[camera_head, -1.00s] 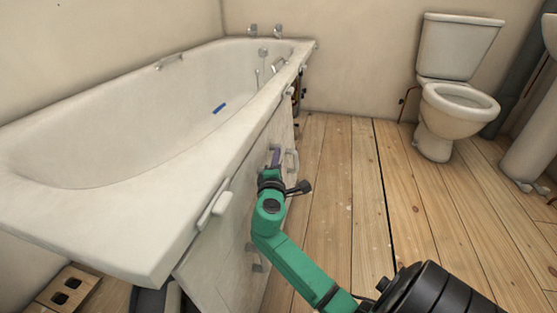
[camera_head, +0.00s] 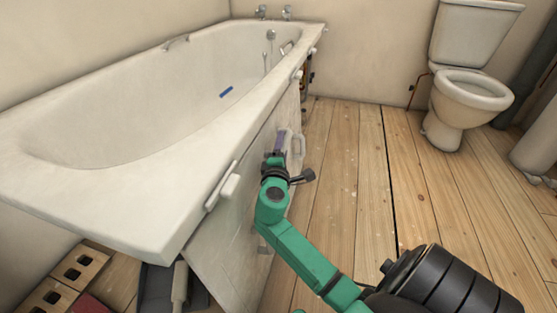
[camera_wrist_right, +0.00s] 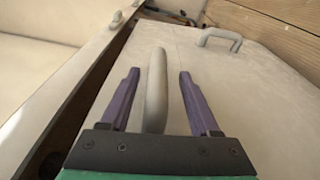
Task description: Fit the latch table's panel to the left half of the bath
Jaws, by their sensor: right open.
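The bath (camera_head: 150,120) stands along the left wall, its open long side facing the floor. The pale panel (camera_head: 215,250) stands at the bath's left half, under the rim, and slants out toward the bottom. A dark gap shows between panel and rim in the right wrist view. Pale latches (camera_head: 230,187) sit on the rim. My right gripper (camera_head: 279,145) is open at the panel. In the right wrist view its purple fingers (camera_wrist_right: 158,72) stand either side of a grey handle (camera_wrist_right: 156,100), apart from it. A second handle (camera_wrist_right: 220,38) is farther along. My left gripper is not in view.
Bricks (camera_head: 80,265) and a dark tray-like thing (camera_head: 156,290) lie on the floor by the bath's near end. The toilet (camera_head: 465,100) stands at the back right. The plank floor (camera_head: 350,170) between is clear.

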